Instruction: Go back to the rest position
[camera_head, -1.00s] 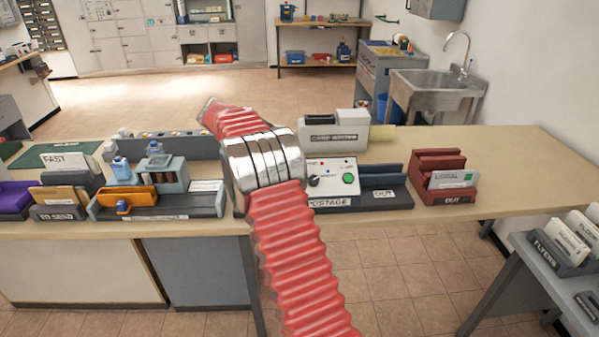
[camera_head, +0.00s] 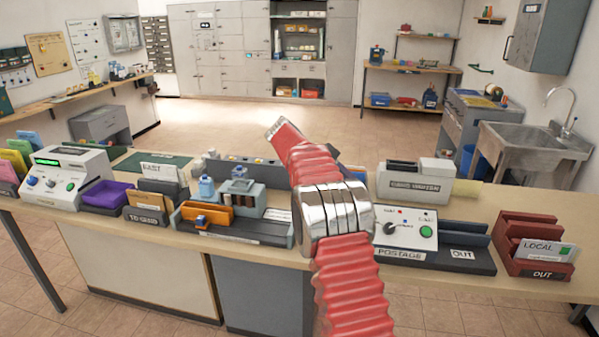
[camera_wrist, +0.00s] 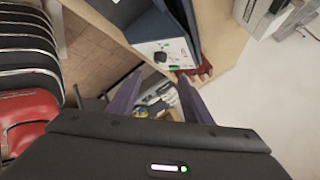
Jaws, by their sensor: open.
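My gripper (camera_wrist: 156,92) shows in the wrist view with its two dark fingers apart and nothing held between them. In the head view my red ribbed arm with its silver band rises in front of the counter (camera_head: 267,255); my gripper cannot be made out there. In the wrist view the white panel with a dark knob (camera_wrist: 160,54) lies beyond the fingers, apart from them.
The counter holds the postage machine (camera_head: 405,228), a red OUT tray (camera_head: 535,250), an orange tray (camera_head: 208,214), a purple tray (camera_head: 107,194) and a white machine with a green display (camera_head: 66,176). A sink (camera_head: 530,140) stands behind at right. Open floor lies beyond.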

